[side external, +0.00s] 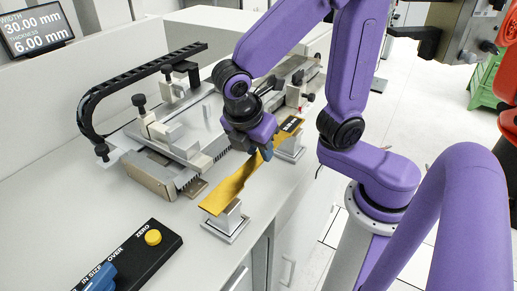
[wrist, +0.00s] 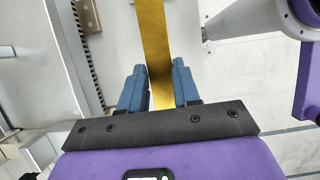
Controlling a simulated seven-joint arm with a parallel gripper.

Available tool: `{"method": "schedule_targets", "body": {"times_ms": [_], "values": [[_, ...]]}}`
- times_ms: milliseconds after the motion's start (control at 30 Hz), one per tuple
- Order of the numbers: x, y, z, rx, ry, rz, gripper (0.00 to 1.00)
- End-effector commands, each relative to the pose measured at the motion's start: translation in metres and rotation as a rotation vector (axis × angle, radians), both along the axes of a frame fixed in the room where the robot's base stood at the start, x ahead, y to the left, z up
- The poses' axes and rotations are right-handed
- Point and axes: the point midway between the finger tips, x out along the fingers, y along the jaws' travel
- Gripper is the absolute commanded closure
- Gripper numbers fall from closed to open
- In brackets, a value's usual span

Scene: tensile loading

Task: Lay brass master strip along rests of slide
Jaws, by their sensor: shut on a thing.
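The brass master strip (side external: 233,187) is a long gold bar with a narrower middle and a dark label at its far end. Its ends are over two metal stands at the bench's right edge, a near stand (side external: 227,219) and a far stand (side external: 290,148); I cannot tell whether it touches them. My gripper (side external: 264,152) is shut on the strip's middle part. In the wrist view the strip (wrist: 153,40) runs between the blue fingers of my gripper (wrist: 160,88). The slide (side external: 180,138) is to the left, with clamps and toothed edges; its rests are not clearly seen.
A black cable chain (side external: 135,72) arches behind the slide. A display (side external: 37,30) reads 30.00 mm width and 6.00 mm thickness. A black control box (side external: 130,255) with a yellow ZERO button is at the front. Bare bench lies between box and slide.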

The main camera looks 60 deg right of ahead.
Motion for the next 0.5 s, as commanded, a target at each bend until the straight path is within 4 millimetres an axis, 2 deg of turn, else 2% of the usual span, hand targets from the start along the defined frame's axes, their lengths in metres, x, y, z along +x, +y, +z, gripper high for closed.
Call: {"method": "schedule_targets", "body": {"times_ms": [100, 500], "values": [[0.0001, -0.0003, -0.0062, -0.001, 0.0, 0.0, 1.0], [0.0001, -0.0002, -0.0094, -0.001, -0.001, 0.001, 1.0]]}}
